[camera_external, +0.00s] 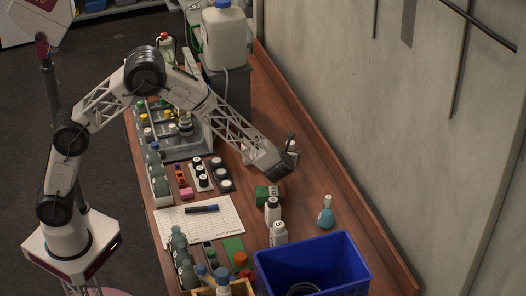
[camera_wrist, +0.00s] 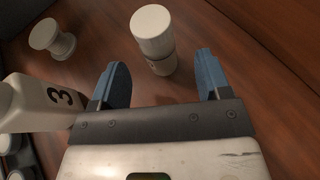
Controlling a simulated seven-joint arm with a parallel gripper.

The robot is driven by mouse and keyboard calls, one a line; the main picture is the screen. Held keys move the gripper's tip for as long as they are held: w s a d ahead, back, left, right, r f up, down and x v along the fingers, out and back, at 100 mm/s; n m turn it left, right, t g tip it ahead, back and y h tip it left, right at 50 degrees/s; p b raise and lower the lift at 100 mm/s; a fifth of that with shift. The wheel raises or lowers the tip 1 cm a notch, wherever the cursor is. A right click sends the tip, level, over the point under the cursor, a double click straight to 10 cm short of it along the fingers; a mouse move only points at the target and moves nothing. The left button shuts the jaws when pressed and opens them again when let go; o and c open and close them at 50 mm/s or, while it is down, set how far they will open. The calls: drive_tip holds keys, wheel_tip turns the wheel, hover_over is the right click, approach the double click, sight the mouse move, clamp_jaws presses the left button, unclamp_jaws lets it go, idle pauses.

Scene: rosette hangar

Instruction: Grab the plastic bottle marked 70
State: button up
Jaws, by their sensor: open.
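My gripper (camera_wrist: 160,80) is open in the wrist view, its two blue fingers spread apart. A white cylindrical bottle (camera_wrist: 153,35) with a white cap stands just beyond and between the fingertips, with nothing held. A white bottle with a black 3 (camera_wrist: 35,103) is close by the left finger. In the external view my gripper (camera_external: 291,147) is over the far right part of the bench. Two white labelled bottles stand near the middle, a rear one (camera_external: 272,212) and a front one (camera_external: 278,236). I cannot read a 70 on any bottle.
A white spool-shaped piece (camera_wrist: 52,38) stands at upper left in the wrist view. A green box (camera_external: 268,195), a blue flask (camera_external: 326,218) and a blue bin (camera_external: 263,278) are on the bench. The wall is at right. Bare wood lies right of the gripper.

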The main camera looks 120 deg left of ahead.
drive_tip(key=shift+x, duration=2.55)
drive_tip(key=shift+c, duration=0.4)
drive_tip(key=c, duration=0.9)
drive_tip(key=shift+r, duration=4.95)
